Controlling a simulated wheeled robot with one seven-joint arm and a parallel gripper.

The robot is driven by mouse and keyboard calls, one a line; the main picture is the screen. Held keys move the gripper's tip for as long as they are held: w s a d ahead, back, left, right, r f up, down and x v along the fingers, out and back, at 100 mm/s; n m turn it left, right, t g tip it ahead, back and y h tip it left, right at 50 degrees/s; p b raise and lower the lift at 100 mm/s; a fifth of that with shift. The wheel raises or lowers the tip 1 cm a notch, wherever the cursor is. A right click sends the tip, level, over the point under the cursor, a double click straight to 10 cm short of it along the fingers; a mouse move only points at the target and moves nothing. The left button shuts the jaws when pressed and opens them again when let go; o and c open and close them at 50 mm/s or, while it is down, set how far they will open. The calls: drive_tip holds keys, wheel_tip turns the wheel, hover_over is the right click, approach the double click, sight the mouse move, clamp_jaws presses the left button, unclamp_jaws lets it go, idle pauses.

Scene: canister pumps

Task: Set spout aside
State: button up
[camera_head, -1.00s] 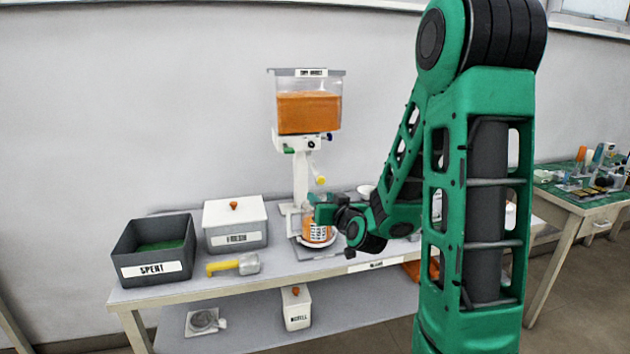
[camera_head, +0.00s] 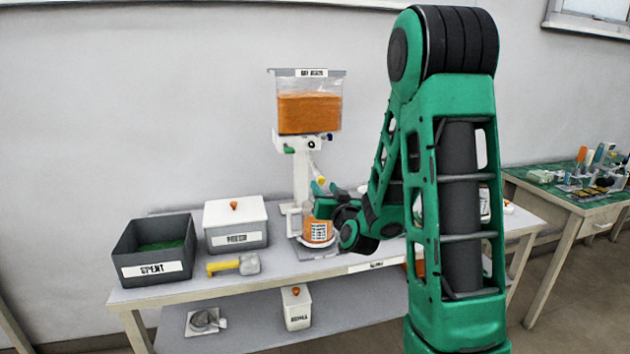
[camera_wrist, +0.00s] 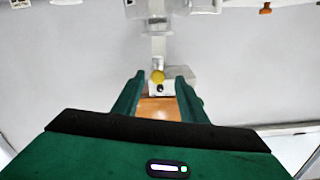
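A white dispenser stand (camera_head: 300,190) carries a clear hopper (camera_head: 309,108) filled with orange material. An orange canister (camera_head: 318,231) with a white label stands upright on a white dish under the spout. My gripper (camera_head: 322,188) is just above the canister, close beneath the yellow knob. I cannot tell whether anything touches the knob.
A grey SPENT bin (camera_head: 150,270), a white-lidded box (camera_head: 238,240) and a yellow-handled grey tool (camera_head: 235,265) stand on the table's left. A small white box (camera_head: 297,308) sits on the lower shelf. A second cluttered table (camera_head: 570,200) is at right. My arm hides the table's right part.

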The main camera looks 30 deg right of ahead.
sight(317, 174)
drive_tip(key=shift+w+r, duration=0.15)
drive_tip(key=shift+w, duration=0.25)
drive_tip(key=x, duration=0.8)
drive_tip(key=shift+d, duration=0.2)
drive_tip(key=shift+a, duration=0.1)
clamp_jaws()
